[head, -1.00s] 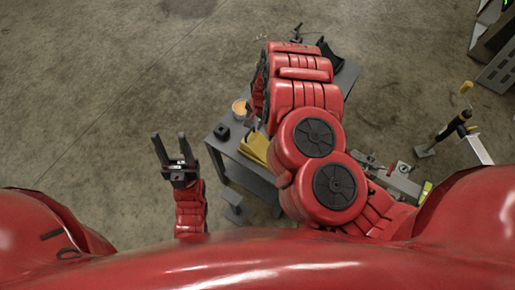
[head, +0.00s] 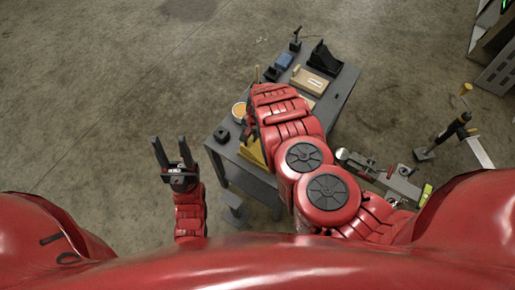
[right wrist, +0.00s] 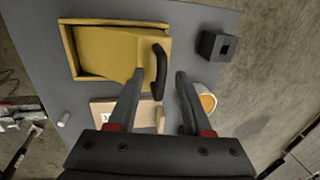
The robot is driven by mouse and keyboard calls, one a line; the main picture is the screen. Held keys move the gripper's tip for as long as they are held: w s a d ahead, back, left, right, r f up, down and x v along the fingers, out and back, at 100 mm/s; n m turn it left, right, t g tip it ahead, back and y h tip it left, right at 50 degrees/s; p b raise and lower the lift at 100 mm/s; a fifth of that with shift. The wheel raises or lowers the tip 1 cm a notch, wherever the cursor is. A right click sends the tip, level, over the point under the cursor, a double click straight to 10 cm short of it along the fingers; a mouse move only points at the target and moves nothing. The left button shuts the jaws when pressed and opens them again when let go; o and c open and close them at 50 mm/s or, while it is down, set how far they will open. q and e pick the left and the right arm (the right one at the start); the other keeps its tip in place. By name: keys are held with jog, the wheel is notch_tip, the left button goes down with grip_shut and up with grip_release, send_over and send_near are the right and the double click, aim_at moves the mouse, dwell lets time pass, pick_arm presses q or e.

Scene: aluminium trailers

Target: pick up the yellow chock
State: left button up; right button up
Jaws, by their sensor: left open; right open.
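The yellow chock (right wrist: 108,50) lies on the grey table, seen in the right wrist view as a yellow wedge body with a black curved handle (right wrist: 161,70) on its right side. In the head view the chock (head: 252,154) shows only partly, beside my right arm. My right gripper (right wrist: 159,73) is open above the table. The handle appears between its two fingertips; I cannot tell how far it is below them. In the head view my right arm hides most of that gripper. My left gripper (head: 170,142) is open and empty, left of the table.
The grey table (head: 345,88) also bears a black block (right wrist: 218,45), a round orange-topped container (right wrist: 207,102), a tan box (right wrist: 108,110), a blue item (head: 284,61) and a black wedge (head: 324,57). A hammer-like tool (head: 452,130) stands to the right. The floor at left is clear.

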jog(key=shift+a+f, duration=0.1)
jog(key=shift+f, duration=0.1)
grip_shut()
dwell(1.4)
